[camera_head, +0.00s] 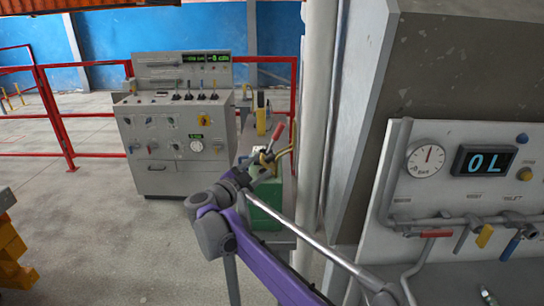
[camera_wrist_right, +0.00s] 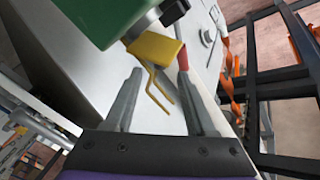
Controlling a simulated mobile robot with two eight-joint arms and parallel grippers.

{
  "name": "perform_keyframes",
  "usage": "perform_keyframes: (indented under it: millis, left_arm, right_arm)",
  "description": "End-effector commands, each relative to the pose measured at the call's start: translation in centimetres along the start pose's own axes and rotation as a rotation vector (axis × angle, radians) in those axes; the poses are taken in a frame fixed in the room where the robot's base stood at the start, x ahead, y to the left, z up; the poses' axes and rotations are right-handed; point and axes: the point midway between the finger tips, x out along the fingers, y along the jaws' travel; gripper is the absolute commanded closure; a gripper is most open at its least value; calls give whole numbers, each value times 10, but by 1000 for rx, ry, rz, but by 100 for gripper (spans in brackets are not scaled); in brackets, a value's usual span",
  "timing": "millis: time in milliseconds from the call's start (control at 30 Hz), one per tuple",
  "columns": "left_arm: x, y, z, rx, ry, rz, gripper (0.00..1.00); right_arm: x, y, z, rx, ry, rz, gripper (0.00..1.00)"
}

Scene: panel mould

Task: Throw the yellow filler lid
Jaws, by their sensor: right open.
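The yellow filler lid (camera_wrist_right: 155,48), a flat yellow block with a thin bent yellow handle, lies ahead of my right gripper (camera_wrist_right: 160,78) in the right wrist view. The two grey fingers are apart, and the handle shows in the space between them; I cannot tell whether a finger touches it. A green box (camera_wrist_right: 100,15) is beside the lid at the top. In the head view my right gripper (camera_head: 262,168) is small, by yellow parts above the green box (camera_head: 264,208), and partly covers them. My left gripper does not show.
A grey control console (camera_head: 178,140) is to the left and a pale post (camera_head: 317,120) just to the right. A gauge panel (camera_head: 470,185) fills the right side. Open floor (camera_head: 120,245) lies at left.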

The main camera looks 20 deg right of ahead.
Motion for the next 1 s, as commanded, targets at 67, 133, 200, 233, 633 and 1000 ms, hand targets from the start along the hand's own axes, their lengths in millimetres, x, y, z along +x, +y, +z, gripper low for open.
perform_keyframes:
  millis: [67, 133, 200, 233, 633, 1000]
  left_arm:
    - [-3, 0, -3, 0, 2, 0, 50]
    - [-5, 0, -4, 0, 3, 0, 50]
    - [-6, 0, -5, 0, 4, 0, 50]
    - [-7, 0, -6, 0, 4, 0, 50]
    - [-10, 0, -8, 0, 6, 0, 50]
    - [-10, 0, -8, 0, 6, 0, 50]
  right_arm:
    - [18, -1, -2, 1, 3, 2, 44]
    - [31, -1, -2, 1, 3, 2, 44]
    - [44, 0, -2, 1, 3, 1, 44]
    - [48, 0, -2, 2, 3, 1, 44]
    - [72, 0, 0, 2, 0, -1, 44]
    - [72, 0, 0, 2, 0, 0, 84]
